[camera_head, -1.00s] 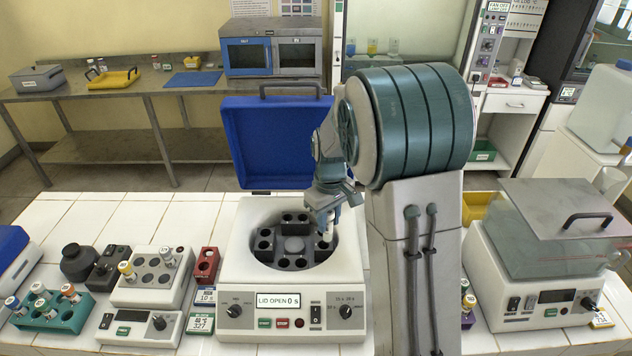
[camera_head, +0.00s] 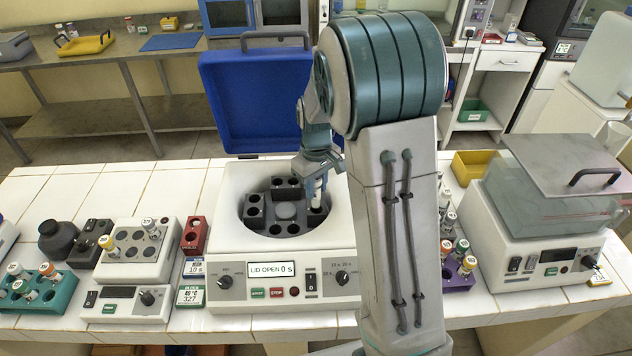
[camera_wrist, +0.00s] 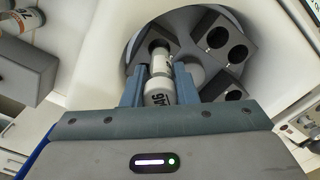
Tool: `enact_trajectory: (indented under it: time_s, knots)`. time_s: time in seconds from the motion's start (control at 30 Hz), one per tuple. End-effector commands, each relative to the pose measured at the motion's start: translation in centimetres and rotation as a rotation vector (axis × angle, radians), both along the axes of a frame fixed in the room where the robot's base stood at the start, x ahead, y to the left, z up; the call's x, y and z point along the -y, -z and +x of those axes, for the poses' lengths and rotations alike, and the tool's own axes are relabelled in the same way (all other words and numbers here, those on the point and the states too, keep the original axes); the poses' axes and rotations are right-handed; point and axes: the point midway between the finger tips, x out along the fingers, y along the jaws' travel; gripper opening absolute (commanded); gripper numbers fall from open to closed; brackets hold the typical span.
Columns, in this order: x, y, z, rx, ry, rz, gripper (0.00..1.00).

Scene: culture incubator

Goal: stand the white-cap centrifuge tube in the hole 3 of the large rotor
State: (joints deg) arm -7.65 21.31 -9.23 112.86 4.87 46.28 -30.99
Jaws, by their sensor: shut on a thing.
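The white-cap centrifuge tube (camera_wrist: 161,65) is between my gripper's two fingers, with its white cap toward the wrist camera. My gripper (camera_head: 318,182) is shut on the tube above the right side of the large rotor (camera_head: 285,210). The rotor also shows in the wrist view (camera_wrist: 222,62), with dark round holes in grey blocks. The tube's far end is over or at a rotor hole; I cannot tell how deep it sits. No hole numbers are readable.
The rotor is in an open centrifuge (camera_head: 225,238) whose screen reads LID OPEN; its blue lid (camera_head: 258,100) stands up behind. Left are a red rack (camera_head: 195,235), a dry-bath block (camera_head: 140,252) and a teal rack (camera_head: 38,295) with tubes. A water bath (camera_head: 550,210) stands at right.

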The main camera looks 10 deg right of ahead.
Motion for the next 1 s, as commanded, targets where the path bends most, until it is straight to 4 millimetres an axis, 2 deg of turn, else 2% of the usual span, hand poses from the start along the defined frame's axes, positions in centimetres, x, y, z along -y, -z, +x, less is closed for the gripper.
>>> enact_trajectory:
  time_s: [1.0]
  knots:
    - [0.19, 0.98, -0.12, 0.000, 0.002, 0.000, 0.04]
